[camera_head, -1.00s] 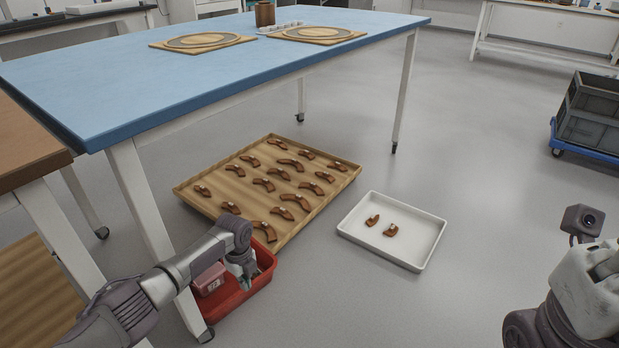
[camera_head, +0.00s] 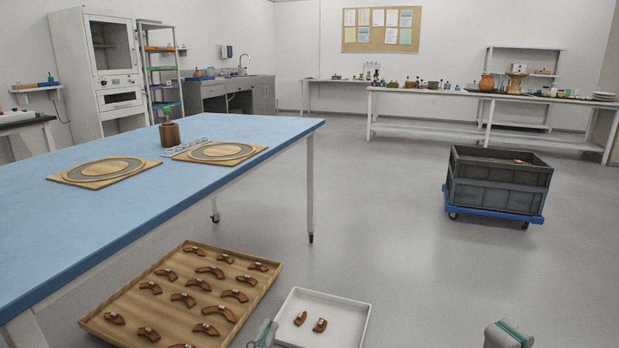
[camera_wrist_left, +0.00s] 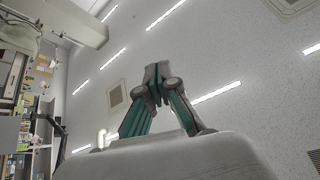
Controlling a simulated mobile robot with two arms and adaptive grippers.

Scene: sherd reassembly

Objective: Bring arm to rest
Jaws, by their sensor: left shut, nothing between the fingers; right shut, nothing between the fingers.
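My left gripper (camera_head: 263,334) shows at the bottom edge of the head view, between the wooden tray and the white tray in the picture. In the left wrist view its fingers (camera_wrist_left: 157,82) are shut and empty, with the ceiling behind them. My right gripper (camera_head: 508,334) is at the bottom right of the head view, shut and empty over open floor. Brown sherds (camera_head: 183,299) lie in rows on the wooden tray (camera_head: 128,302) on the floor. A pair of sherds (camera_head: 320,325) lies in the white tray (camera_head: 345,314).
The blue-topped table (camera_head: 60,225) stands at left, with two ringed wooden boards (camera_head: 105,170) and a brown pot (camera_head: 169,134) on it. A grey crate (camera_head: 498,182) sits on a blue dolly (camera_head: 490,206) at right. The floor between is clear.

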